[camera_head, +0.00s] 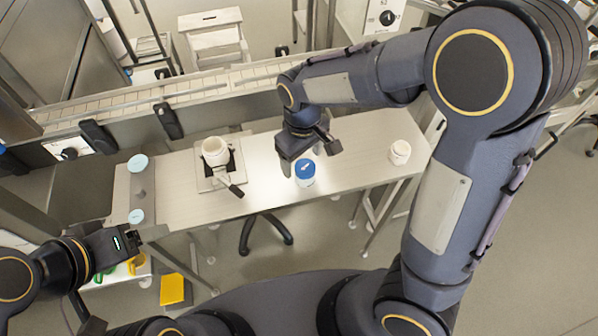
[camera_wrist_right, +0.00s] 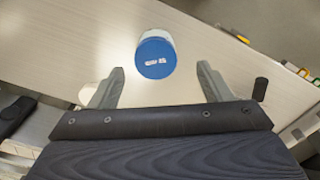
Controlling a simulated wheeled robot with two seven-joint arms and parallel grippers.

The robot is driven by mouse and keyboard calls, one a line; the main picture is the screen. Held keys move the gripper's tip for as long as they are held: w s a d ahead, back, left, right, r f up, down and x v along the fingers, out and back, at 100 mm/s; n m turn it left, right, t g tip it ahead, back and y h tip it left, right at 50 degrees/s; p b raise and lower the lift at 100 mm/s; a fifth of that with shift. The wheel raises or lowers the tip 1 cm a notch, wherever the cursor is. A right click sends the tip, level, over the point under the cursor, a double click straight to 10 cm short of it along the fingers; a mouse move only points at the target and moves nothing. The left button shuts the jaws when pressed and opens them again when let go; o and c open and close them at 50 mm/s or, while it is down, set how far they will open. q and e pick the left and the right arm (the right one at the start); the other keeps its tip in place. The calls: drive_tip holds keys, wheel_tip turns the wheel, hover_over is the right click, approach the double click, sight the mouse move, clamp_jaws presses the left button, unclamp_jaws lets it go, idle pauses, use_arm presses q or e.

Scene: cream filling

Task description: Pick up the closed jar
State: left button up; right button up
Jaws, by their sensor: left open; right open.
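The closed jar (camera_head: 305,172) is white with a blue lid and stands upright on the light table (camera_head: 270,180). In the right wrist view the blue lid (camera_wrist_right: 156,58) lies ahead of and between the two fingertips, with no finger touching it. My right gripper (camera_head: 308,152) is open and empty, close to the jar on its far side; in the right wrist view its fingers (camera_wrist_right: 163,72) are spread apart. My left gripper (camera_head: 130,240) is off the left end of the table, away from the jar, and empty.
A white open container (camera_head: 215,151) sits on a stand with a dark handle, left of the jar. Another white jar (camera_head: 400,152) stands near the right end. Pale blue discs (camera_head: 137,163) lie at the left. A conveyor (camera_head: 200,90) runs behind the table.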

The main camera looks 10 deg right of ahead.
sight(305, 167)
drive_tip(key=f, duration=0.4)
drive_tip(key=shift+s+d+f, duration=0.1)
drive_tip(key=shift+d+f, duration=0.2)
drive_tip(key=shift+f, duration=0.1)
drive_tip(key=c, duration=1.1)
drive_tip(key=shift+r, duration=0.1)
